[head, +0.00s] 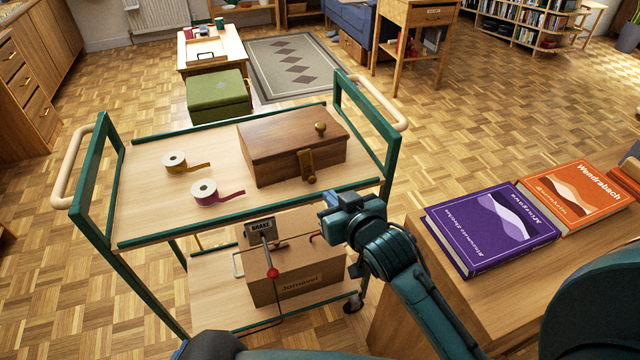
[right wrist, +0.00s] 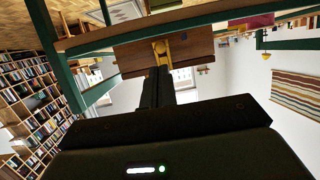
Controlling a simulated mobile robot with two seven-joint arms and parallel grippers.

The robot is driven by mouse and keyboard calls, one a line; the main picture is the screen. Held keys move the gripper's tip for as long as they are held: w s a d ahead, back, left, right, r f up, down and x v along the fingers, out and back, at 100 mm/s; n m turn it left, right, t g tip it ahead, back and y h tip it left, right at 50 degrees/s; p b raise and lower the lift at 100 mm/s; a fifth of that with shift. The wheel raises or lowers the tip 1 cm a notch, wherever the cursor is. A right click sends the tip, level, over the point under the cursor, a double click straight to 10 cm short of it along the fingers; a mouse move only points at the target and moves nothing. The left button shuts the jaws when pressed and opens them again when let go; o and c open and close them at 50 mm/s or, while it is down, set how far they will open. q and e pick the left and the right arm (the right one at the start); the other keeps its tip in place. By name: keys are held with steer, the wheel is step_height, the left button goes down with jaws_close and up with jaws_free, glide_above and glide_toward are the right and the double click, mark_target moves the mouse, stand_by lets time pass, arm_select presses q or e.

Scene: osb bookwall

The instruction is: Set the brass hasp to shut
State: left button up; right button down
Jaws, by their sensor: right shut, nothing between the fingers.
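A brown wooden box (head: 275,140) with a closed lid sits on the top shelf of a green-framed cart. Its brass hasp (head: 307,163) is on the front side, running down from the lid edge; whether it lies flat against the box I cannot tell. In the right wrist view the hasp (right wrist: 161,48) shows just beyond my fingertips. My right gripper (head: 328,208) is in front of the cart, below and near the hasp. In the right wrist view its fingers (right wrist: 159,72) are together and empty; contact with the hasp is not clear. My left gripper is not in view.
Two tape rolls (head: 204,190) lie left of the box on the cart's top shelf (head: 150,222). A purple book (head: 490,228) and an orange book (head: 572,196) lie at right.

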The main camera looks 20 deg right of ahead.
mark_target(317, 193)
steer(key=x, duration=0.7)
steer(key=shift+w+f, duration=0.1)
steer(key=shift+w, duration=0.25)
steer(key=shift+w+f+p, duration=0.15)
steer(key=shift+f+p, duration=0.1)
steer(key=shift+p, duration=0.05)
steer(key=shift+w+a+f, duration=0.1)
steer(key=shift+f, duration=0.15)
steer(key=shift+w+f, duration=0.1)
steer(key=shift+f, duration=0.15)
steer(key=shift+r, duration=0.1)
